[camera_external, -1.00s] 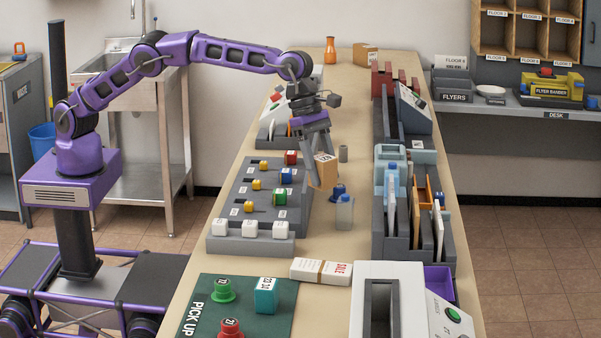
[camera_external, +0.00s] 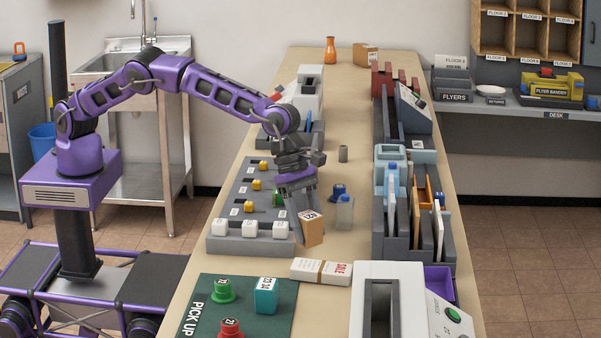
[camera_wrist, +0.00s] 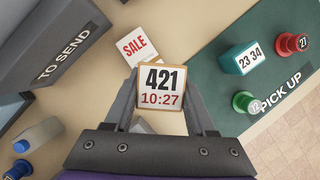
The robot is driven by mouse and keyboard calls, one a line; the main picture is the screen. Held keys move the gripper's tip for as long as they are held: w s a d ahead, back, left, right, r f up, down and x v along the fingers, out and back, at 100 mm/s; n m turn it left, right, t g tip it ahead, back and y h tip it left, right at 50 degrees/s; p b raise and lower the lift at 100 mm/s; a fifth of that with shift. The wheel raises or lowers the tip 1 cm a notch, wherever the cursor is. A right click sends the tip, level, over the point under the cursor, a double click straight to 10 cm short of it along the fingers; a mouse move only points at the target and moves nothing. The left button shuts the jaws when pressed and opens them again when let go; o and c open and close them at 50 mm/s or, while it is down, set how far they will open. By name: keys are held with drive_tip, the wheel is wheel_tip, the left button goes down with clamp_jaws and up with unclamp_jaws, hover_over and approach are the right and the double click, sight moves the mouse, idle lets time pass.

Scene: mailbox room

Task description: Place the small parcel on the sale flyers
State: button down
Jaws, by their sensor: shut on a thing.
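My gripper (camera_external: 303,222) is shut on the small parcel (camera_external: 313,230), a tan box with a white label. It holds the parcel in the air above the bench, beyond the sale flyers. In the wrist view the parcel (camera_wrist: 161,88) shows its label "421 10:27" between the fingers (camera_wrist: 160,95). The sale flyers (camera_external: 322,271) are a flat white banded stack marked SALE, lying on the bench near the pick-up mat. In the wrist view the flyers (camera_wrist: 134,45) show past the parcel, partly hidden by it.
The green pick-up mat (camera_external: 205,290) holds a teal box (camera_external: 265,296) and stamp-like pieces. A grey machine (camera_external: 405,275) stands right of the flyers. A clear bottle (camera_external: 344,213) and a blue-topped item (camera_external: 338,191) stand behind. A grey sorter (camera_external: 400,250) lines the right edge.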

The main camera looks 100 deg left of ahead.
wheel_tip(320, 180, down, 5)
drive_tip(key=shift+f, duration=0.15)
drive_tip(key=shift+c, duration=1.1)
unclamp_jaws()
drive_tip(key=shift+f, duration=0.1)
drive_tip(key=v, duration=1.2)
